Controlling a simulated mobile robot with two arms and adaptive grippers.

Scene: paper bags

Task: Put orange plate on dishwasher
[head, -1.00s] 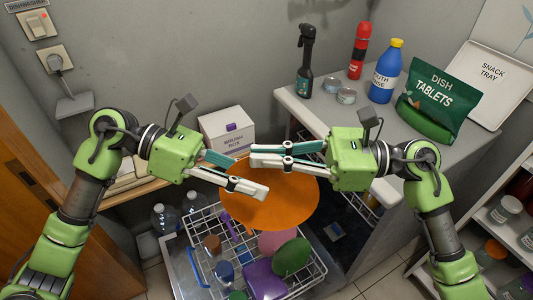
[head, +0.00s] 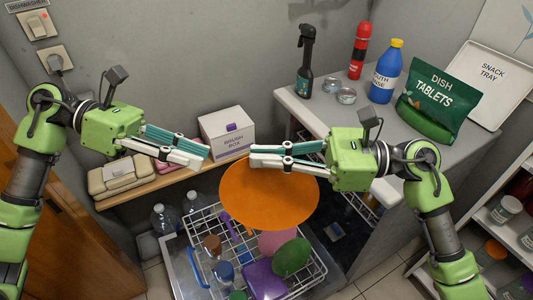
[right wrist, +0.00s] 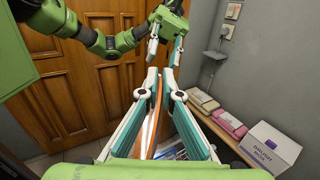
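The orange plate (head: 268,197) is a large round disc hanging above the pulled-out rack. My right gripper (head: 250,156) is shut on the plate's upper edge. In the right wrist view, the plate's orange edge (right wrist: 155,118) shows between its fingers. My left gripper (head: 206,155) is open and empty, left of the plate and apart from it. The dishwasher stands under the grey counter (head: 290,100); its white wire rack (head: 320,268) is pulled out and holds several coloured dishes. Part of the rack is hidden behind the plate.
A brush box (head: 225,135) and soft packs (head: 115,175) sit on a wooden shelf at left. The counter carries a black spray bottle (head: 305,65), a red bottle (head: 360,48), a blue bottle (head: 385,75), small tins and a dish tablets bag (head: 440,100). A wooden door stands left.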

